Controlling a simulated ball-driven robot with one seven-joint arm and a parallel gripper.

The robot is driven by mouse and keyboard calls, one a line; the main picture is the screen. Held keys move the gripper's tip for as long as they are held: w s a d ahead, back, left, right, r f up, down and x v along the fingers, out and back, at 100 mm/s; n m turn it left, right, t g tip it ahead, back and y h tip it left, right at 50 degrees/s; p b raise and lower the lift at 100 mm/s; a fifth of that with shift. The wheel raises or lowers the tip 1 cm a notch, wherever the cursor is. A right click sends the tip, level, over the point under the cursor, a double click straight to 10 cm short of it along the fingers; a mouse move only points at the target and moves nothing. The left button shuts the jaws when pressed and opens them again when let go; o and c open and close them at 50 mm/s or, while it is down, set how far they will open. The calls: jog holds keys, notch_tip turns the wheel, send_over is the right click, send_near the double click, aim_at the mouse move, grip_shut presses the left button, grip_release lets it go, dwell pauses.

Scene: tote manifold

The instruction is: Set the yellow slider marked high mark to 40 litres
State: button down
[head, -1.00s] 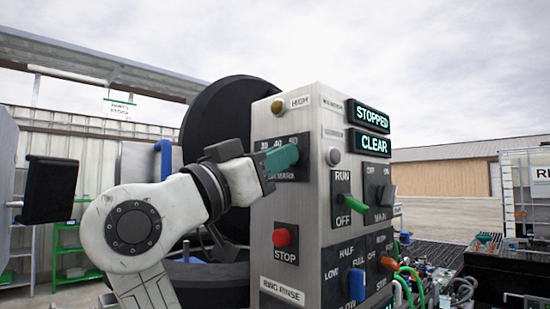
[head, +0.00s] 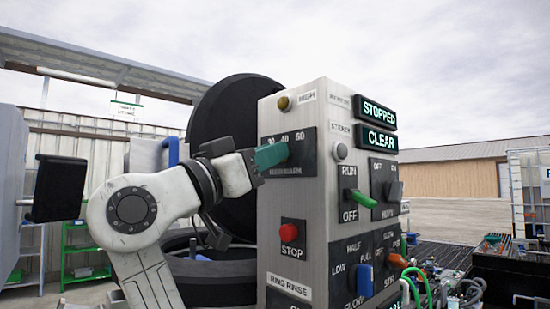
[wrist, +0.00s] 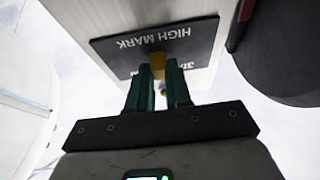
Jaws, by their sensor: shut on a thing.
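The high mark slider plate (head: 283,170) is a dark scale on the grey control panel, with numbers along its top, 40 in the middle. In the wrist view the plate (wrist: 190,35) appears upside down and reads HIGH MARK. My gripper (head: 286,152) has teal fingers and is shut at the scale, its tips just below the 40. The yellow slider (wrist: 157,62) shows at the fingertips in the wrist view; my fingers hide it in the head view. The exact reading cannot be told.
A yellow lamp (head: 283,103) sits above the plate and a red STOP button (head: 288,232) below it. A green lever (head: 364,199), a blue lever (head: 363,278) and STOPPED and CLEAR displays (head: 376,139) are on the adjoining face. A black round lid stands behind.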

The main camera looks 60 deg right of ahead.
jog(key=c, duration=1)
grip_release()
jog(key=shift+c, duration=0.2)
jog(key=shift+a, duration=0.1)
jog(key=b+v, duration=0.3)
jog(key=v, duration=0.7)
jog(key=shift+a, duration=0.3)
jog(key=shift+w+f, duration=0.1)
jog(key=shift+f, duration=0.1)
